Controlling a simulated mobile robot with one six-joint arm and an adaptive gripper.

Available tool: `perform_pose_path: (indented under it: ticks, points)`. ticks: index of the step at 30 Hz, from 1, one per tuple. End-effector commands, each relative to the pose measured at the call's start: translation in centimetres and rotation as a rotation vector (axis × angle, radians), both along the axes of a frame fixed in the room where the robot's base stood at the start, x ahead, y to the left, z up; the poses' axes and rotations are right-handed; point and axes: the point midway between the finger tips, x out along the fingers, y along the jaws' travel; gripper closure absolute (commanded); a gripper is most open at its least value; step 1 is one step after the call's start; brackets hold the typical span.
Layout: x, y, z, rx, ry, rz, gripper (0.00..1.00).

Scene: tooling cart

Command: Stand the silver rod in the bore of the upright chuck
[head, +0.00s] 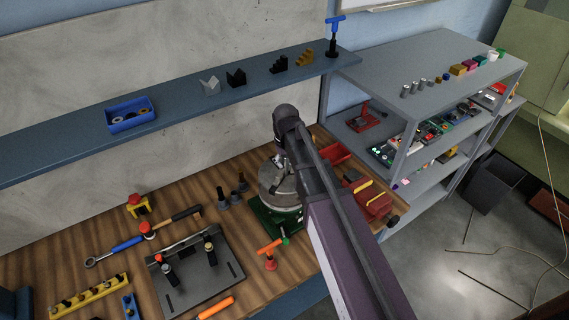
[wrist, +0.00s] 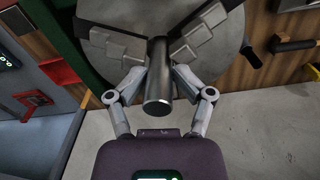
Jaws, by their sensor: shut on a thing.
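The silver rod (wrist: 158,92) shows in the wrist view, a dark metallic cylinder with its near end face towards the camera. My gripper (wrist: 158,75) has both fingers closed on its sides. The chuck (wrist: 112,50), a round grey disc with stepped jaws, lies behind the rod, and the rod's far end points at the middle between the jaws. I cannot tell whether that end is inside the bore or in front of it. In the head view the chuck (head: 275,182) stands on a green base (head: 270,222); my arm hides part of it, the gripper and the rod.
A red-handled orange tool (head: 270,252) and several dark grey holders (head: 232,193) stand near the chuck. A blue shelf (head: 180,100) runs above the wooden bench. A black fixture plate (head: 195,272) is at front left.

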Motion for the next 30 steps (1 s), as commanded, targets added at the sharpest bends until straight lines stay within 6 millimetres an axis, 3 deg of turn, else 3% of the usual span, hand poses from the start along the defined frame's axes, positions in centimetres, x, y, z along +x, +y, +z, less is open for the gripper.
perform_pose_path:
  ticks: [8, 9, 13, 30]
  points:
    - [0.47, 0.08, -0.17, 0.001, -0.009, -0.001, 1.0]
    - [0.48, 0.08, -0.17, 0.001, -0.009, -0.001, 0.38]
    - [0.44, 0.08, -0.15, 0.001, -0.009, -0.001, 0.0]
    - [0.15, 0.04, 0.07, 0.001, -0.004, 0.0, 0.0]
